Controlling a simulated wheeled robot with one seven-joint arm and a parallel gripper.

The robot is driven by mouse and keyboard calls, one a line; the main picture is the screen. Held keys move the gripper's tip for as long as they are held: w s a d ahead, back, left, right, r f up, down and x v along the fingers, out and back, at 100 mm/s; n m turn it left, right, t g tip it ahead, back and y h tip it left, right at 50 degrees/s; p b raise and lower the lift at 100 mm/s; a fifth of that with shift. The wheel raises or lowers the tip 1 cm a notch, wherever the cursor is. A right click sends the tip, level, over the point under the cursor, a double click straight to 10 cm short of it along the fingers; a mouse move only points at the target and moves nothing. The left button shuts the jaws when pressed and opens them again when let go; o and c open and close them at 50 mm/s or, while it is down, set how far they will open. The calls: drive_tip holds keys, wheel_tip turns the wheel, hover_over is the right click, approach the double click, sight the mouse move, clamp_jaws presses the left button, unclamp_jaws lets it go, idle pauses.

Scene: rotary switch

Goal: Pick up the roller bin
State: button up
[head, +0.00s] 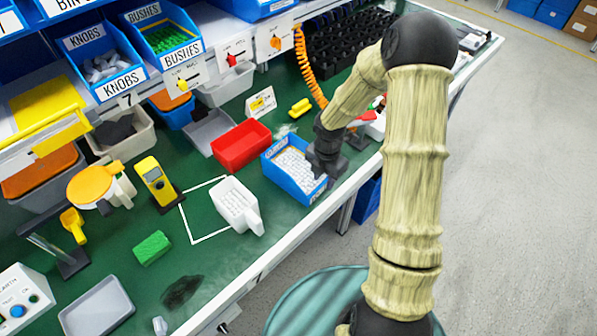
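A blue bin (284,182) full of small white pieces stands near the front edge of the green bench; I take it for the roller bin. Its label is too small to read. My gripper (322,172) is dark and points down at the bin's right end, over or against its right rim. The gripper hides that end of the bin. I cannot tell whether the fingers touch the rim or how far apart they are. The bin appears to rest flat on the bench.
A red bin (241,146) stands just left of the blue bin. An orange coiled cord (308,68) hangs behind my gripper. Bare green bench (215,270) lies at the front.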

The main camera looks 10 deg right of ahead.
sight(321, 184)
drive_tip(key=f, duration=0.4)
drive_tip(key=shift+w+a+f, duration=0.1)
drive_tip(key=shift+a+f, duration=0.1)
drive_tip(key=shift+a, duration=0.1)
clamp_jaws()
